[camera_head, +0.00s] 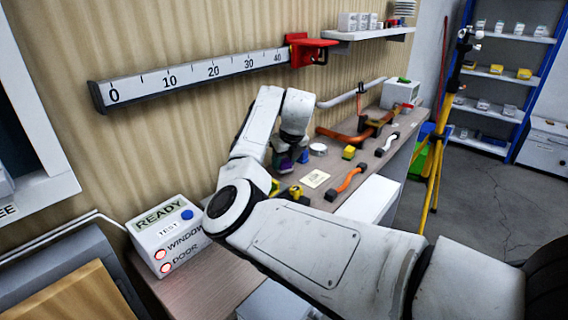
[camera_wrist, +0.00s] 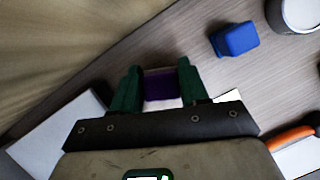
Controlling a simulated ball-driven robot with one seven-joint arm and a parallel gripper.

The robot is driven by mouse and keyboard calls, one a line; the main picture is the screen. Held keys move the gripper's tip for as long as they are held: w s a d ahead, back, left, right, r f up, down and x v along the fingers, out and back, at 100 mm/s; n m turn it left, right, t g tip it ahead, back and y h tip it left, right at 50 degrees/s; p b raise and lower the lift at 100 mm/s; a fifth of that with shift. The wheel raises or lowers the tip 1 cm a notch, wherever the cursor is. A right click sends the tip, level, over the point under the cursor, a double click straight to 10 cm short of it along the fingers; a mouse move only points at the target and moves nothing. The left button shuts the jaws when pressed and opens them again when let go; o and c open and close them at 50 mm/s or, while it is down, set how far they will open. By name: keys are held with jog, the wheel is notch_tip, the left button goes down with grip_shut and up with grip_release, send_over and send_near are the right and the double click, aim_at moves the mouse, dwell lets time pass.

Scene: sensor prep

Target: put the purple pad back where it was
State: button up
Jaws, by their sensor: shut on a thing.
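My gripper (camera_head: 284,160) is over the long bench in the head view, shut on the purple pad. In the wrist view the purple pad (camera_wrist: 160,86) sits between the two green fingers of my gripper (camera_wrist: 158,88). In the head view the pad (camera_head: 287,164) is a small dark purple patch, partly covered by the gripper. I cannot tell whether the pad touches the bench top. A blue block (camera_wrist: 233,39) lies apart from the fingers, beyond and to the right.
A round white-topped thing (camera_wrist: 300,12) stands near the blue block. A READY/TEST box (camera_head: 165,235) shows red WINDOW and DOOR lights. A wall ruler (camera_head: 195,74) runs above.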

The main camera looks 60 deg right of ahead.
jog(key=shift+f, duration=0.4)
jog(key=shift+f, duration=0.1)
jog(key=o, duration=1.1)
jog(key=v, duration=1.2)
jog(key=shift+p, duration=0.4)
